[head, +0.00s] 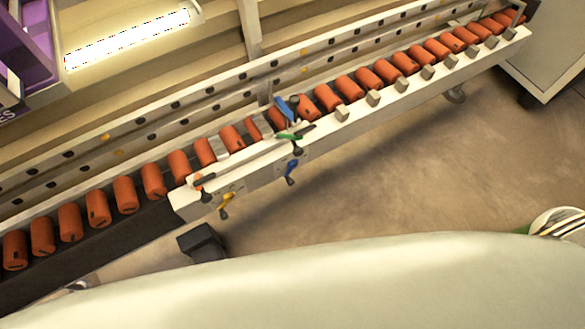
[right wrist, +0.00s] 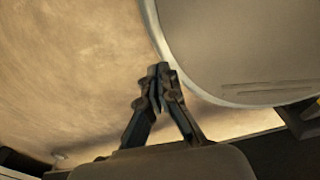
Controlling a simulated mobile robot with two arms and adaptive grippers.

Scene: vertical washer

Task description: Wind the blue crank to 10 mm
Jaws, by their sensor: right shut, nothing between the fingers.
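A blue crank (head: 290,173) with a dark knob hangs on the front face of the white rail, near the middle of the head view. Another blue handle (head: 286,108) stands on top, beside the rollers. A yellow crank (head: 225,204) hangs farther left, and a green lever (head: 288,137) lies on the top edge. No scale is readable at this size. My right gripper (right wrist: 162,72) shows only in the right wrist view; its fingers are together and empty, above the floor and far from any crank. My left gripper is in neither view.
A row of orange rollers (head: 125,194) runs along the conveyor. The white front rail (head: 262,170) carries several small blocks. A round container (head: 559,222) stands at the right edge. The brown floor (head: 400,170) in front of the rail is mostly clear.

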